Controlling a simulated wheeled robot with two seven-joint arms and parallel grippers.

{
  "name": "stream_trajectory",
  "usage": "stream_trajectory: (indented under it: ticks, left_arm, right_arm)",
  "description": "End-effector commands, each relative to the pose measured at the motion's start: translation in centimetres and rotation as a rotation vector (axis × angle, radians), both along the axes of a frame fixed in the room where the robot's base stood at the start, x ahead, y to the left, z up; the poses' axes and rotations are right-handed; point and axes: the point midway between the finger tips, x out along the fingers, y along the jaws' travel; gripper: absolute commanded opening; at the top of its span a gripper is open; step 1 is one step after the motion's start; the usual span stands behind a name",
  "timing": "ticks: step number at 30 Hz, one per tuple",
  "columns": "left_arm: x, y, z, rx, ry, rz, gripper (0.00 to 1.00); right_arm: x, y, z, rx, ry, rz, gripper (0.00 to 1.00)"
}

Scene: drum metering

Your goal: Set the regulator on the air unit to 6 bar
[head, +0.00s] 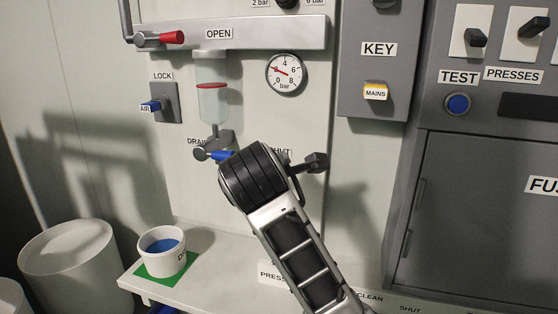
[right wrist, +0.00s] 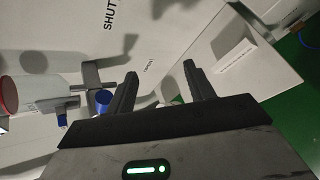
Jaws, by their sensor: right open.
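The regulator (head: 287,3) is a dark knob at the top edge of the head view, mostly cut off, between the "2 bar" and "6 bar" labels. The round pressure gauge (head: 286,74) below it has a red needle pointing to about 2. My right gripper (right wrist: 160,78) is open and empty in the right wrist view, its two dark fingers apart. In the head view my right arm covers most of it, and one dark finger part (head: 315,162) shows below the gauge. My left gripper is not in view.
The red-handled valve (head: 165,38) by "OPEN" is upper left. The clear filter bowl (head: 212,104) and blue drain valve (head: 218,155) are close to my right gripper. A white cup (head: 162,250) stands on a green mat on the shelf (head: 215,278). Grey cabinets (head: 480,200) stand at right.

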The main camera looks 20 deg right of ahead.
Motion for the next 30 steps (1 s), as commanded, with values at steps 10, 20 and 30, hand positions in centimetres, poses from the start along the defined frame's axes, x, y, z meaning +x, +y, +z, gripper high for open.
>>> stream_trajectory:
  ticks: [10,20,30]
  left_arm:
    - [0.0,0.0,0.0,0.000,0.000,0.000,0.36]
    - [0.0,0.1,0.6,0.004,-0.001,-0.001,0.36]
    - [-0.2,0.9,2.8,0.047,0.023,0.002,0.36]
  right_arm:
    - [-1.7,3.2,26.0,-0.880,-0.095,0.088,0.53]
    - [-3.7,3.1,32.1,-1.099,-0.060,0.036,0.53]
    - [-0.4,0.9,33.1,-1.103,-0.069,0.034,0.53]
